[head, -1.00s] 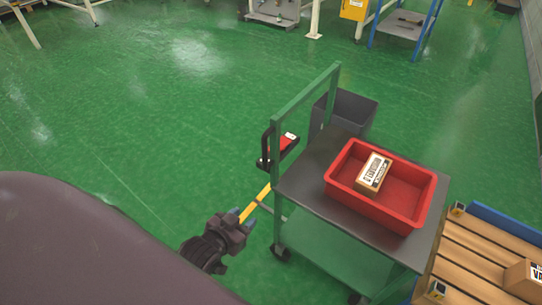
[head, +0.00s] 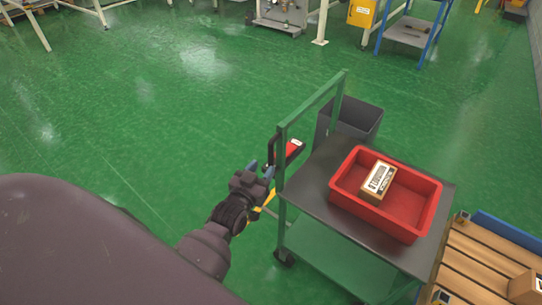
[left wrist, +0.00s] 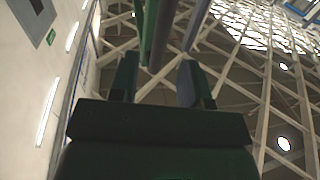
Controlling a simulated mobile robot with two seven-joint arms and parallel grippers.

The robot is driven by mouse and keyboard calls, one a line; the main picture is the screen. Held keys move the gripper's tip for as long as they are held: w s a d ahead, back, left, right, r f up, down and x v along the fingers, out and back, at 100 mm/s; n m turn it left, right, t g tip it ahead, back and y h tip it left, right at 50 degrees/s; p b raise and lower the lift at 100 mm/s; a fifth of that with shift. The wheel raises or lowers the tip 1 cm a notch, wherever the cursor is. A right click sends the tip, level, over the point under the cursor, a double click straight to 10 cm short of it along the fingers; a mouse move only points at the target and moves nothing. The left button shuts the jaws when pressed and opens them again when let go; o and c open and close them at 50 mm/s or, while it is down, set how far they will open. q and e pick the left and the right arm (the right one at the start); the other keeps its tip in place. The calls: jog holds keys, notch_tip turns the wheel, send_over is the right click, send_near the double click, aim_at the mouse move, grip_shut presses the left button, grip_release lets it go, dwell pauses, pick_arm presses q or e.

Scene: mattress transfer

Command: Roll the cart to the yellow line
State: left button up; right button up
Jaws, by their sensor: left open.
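The cart (head: 318,182) has a dark top, a green lower shelf and a green push frame (head: 283,160) on its left side. A red bin (head: 408,215) with a small labelled box (head: 377,181) in it rests on top. My left gripper (head: 260,170) is open just left of the push frame. The left wrist view shows its two fingers apart (left wrist: 157,78), with green bars (left wrist: 150,30) beyond them; I cannot tell if they touch. A yellow strip (head: 267,203) shows beside the cart, partly hidden by my gripper; I cannot tell if it is the floor line. My right gripper is out of view.
A black handle-like thing with a red part (head: 293,149) stands close to the push frame. A grey bin (head: 357,117) is behind the cart. A wooden pallet (head: 480,262) lies close on the right. The green floor (head: 150,110) is open to the left and beyond.

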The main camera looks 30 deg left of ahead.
aim_at(270, 158)
pick_arm(q)
jog(key=shift+w+a, duration=0.2)
jog(key=shift+w, duration=1.35)
jog(key=shift+w+a, duration=0.2)
jog(key=shift+w, duration=1.35)
grip_shut()
